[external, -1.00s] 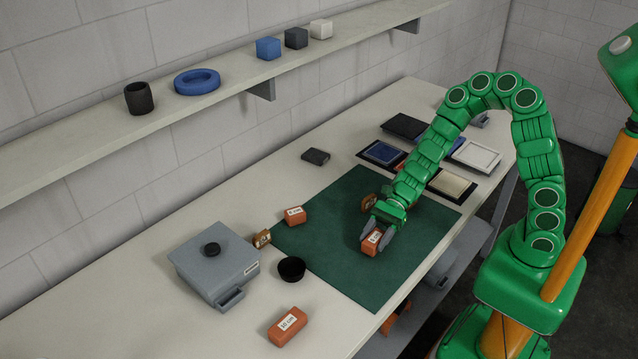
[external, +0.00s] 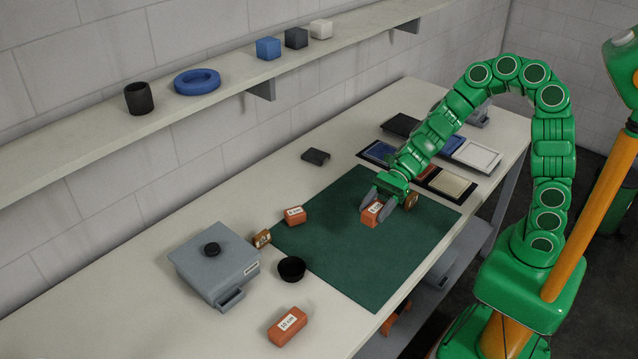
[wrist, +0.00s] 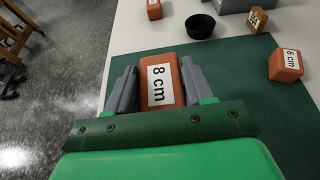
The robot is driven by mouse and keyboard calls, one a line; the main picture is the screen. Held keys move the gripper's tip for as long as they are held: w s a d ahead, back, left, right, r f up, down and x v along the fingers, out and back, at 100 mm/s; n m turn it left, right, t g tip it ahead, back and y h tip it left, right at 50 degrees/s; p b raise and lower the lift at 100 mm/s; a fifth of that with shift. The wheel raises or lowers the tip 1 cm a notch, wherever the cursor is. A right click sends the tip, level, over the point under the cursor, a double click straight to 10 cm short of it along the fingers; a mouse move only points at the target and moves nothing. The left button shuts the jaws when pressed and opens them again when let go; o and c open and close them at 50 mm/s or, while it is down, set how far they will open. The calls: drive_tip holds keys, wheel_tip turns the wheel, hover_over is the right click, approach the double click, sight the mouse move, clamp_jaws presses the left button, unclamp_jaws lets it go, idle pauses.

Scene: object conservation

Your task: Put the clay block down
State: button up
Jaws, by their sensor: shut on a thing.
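My gripper (external: 377,203) is shut on an orange clay block (external: 370,215) over the green mat (external: 340,265). A longer labelled clay block (external: 288,326) lies on the bare bench at the front.
A small brown piece (external: 410,201) is beside my gripper; another (external: 262,239) stands near the grey lidded box (external: 215,265). A black bowl (external: 292,269) is left of the mat. Trays (external: 450,183) lie behind. The mat's front is clear.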

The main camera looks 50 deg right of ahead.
drive_tip(key=w+d+r+m+t, duration=0.3)
drive_tip(key=w+d+m+t, duration=0.2)
drive_tip(key=w+d, duration=0.7)
hover_over(328, 196)
drive_tip(key=shift+t+h, duration=0.3)
drive_tip(key=shift+h, duration=0.1)
drive_tip(key=f, duration=0.9)
drive_tip(key=shift+s+d+f, duration=0.15)
drive_tip(key=shift+s+f, duration=0.05)
drive_tip(key=shift+s, duration=0.05)
drive_tip(key=shift+w+f, duration=0.2)
drive_tip(key=shift+f, duration=1.7)
drive_tip(key=shift+f, duration=0.1)
drive_tip(key=o, duration=1.2)
drive_tip(key=shift+o, duration=0.2)
